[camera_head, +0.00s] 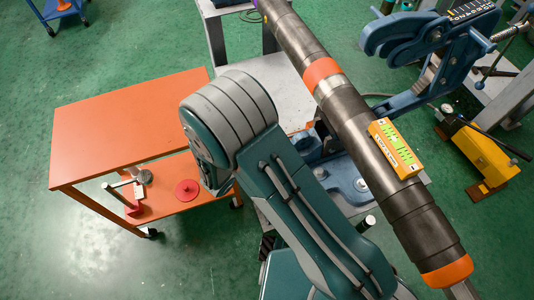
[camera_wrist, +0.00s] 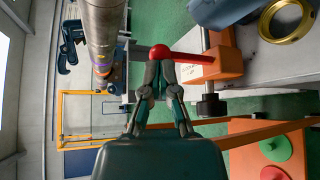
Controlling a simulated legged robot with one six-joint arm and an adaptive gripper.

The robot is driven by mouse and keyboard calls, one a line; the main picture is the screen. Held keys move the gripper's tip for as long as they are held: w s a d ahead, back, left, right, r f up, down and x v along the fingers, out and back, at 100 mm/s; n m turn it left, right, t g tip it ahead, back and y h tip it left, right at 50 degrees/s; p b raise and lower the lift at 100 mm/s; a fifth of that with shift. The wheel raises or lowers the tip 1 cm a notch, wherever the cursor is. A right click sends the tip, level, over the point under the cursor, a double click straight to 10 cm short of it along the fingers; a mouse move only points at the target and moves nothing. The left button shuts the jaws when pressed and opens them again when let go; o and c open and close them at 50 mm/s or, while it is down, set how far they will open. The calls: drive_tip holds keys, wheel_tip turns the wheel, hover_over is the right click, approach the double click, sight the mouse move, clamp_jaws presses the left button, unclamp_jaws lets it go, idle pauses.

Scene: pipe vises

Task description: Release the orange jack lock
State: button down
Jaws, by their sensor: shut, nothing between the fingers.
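In the wrist view an orange block (camera_wrist: 225,60), which looks like the jack lock, is mounted at the edge of a grey surface. A red lever (camera_wrist: 190,56) with a round red knob (camera_wrist: 160,52) sticks out from it to the left. My gripper (camera_wrist: 162,68) is shut and empty, its fingertips right beside the knob end of the lever. I cannot tell whether they touch it.
A long dark pipe (camera_head: 345,105) with orange bands and a yellow-green level (camera_head: 396,148) crosses above the blue vise (camera_head: 345,178). An orange cart (camera_head: 130,115) stands at left, with red parts on its lower shelf. A yellow tool (camera_head: 480,155) is on the right.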

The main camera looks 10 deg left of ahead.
drive_tip(key=shift+w+a+n+g, duration=0.3)
drive_tip(key=shift+w+n+g, duration=0.15)
drive_tip(key=shift+n+g, duration=0.15)
drive_tip(key=shift+w+a+n+g, duration=0.25)
drive_tip(key=shift+w+n+g, duration=0.2)
drive_tip(key=shift+n+g, duration=0.15)
drive_tip(key=shift+r, duration=0.8)
